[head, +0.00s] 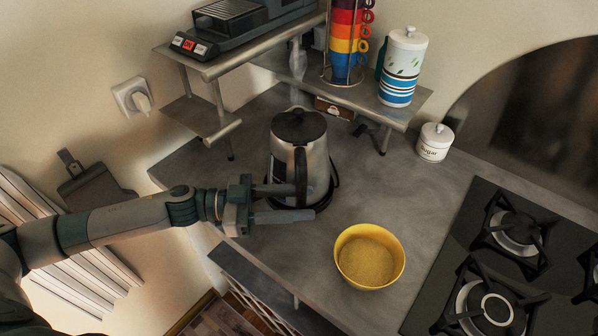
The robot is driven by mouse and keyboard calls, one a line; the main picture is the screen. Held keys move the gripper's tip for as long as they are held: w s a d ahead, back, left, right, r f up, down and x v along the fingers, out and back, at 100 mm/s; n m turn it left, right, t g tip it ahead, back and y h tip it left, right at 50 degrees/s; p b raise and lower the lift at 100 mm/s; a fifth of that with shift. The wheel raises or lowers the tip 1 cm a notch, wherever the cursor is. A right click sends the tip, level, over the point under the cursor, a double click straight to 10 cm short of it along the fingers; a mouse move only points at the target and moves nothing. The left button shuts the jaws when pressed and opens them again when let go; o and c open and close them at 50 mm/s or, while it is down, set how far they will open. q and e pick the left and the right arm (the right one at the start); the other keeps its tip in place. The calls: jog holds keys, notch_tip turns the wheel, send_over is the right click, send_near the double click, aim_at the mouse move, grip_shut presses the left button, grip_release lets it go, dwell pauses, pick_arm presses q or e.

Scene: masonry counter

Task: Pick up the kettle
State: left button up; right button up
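The kettle (316,168) is a steel jug with a black lid and a black handle. It stands upright on a dark round base on the grey counter, in the middle of the head view. Its handle (301,170) faces the camera. My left gripper (304,202) comes in from the left at the kettle's lower front. Its two fingers are spread apart, with the handle's lower end close to the gap between them. I cannot tell whether either finger touches the handle. My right gripper is not in view.
A yellow bowl (369,257) sits right of my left gripper, near the counter edge. A gas hob (446,262) is at the right. A metal shelf (357,94) behind the kettle holds stacked cups and a striped canister (403,68). A sugar jar (434,143) stands at back right.

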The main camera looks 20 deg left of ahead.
pick_arm(q)
jog(key=p+x, duration=0.1)
jog(key=x, duration=0.1)
jog(key=r+p+x, duration=0.1)
jog(key=x, duration=0.1)
jog(key=shift+d, duration=0.3)
grip_shut()
jog(key=shift+w, duration=0.1)
dwell(1.3)
jog(key=shift+r, duration=0.15)
